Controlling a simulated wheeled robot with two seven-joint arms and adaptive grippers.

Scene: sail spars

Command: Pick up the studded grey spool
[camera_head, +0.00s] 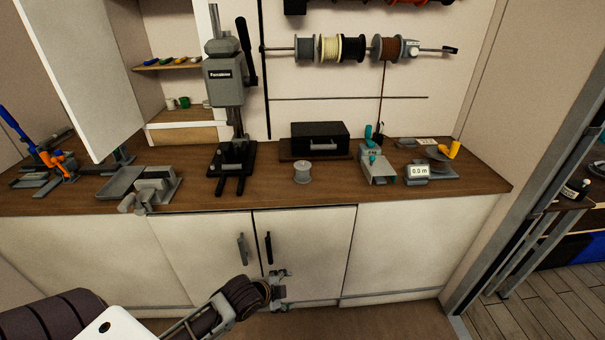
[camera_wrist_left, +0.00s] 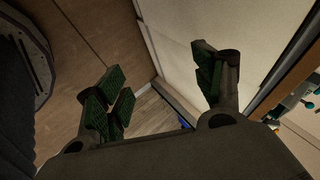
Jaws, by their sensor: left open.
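A small light grey spool (camera_head: 303,173) stands upright on the wooden counter (camera_head: 455,187), near its front edge and in front of a black box. Studs on it are too small to make out. My left gripper (camera_head: 284,290) is below the counter top, in front of the white cabinet doors, well under the spool and apart from it. In the left wrist view its green-padded fingers (camera_wrist_left: 163,92) are spread wide with nothing between them. The spool does not show in that view. My right gripper is not in view.
Behind the spool is a black box (camera_head: 320,140). A black-based press (camera_head: 231,160) stands to its left, a grey and teal device (camera_head: 376,165) to its right. Wound spools (camera_head: 342,48) hang on a wall rod. Cabinet handles (camera_head: 242,249) stick out near my gripper.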

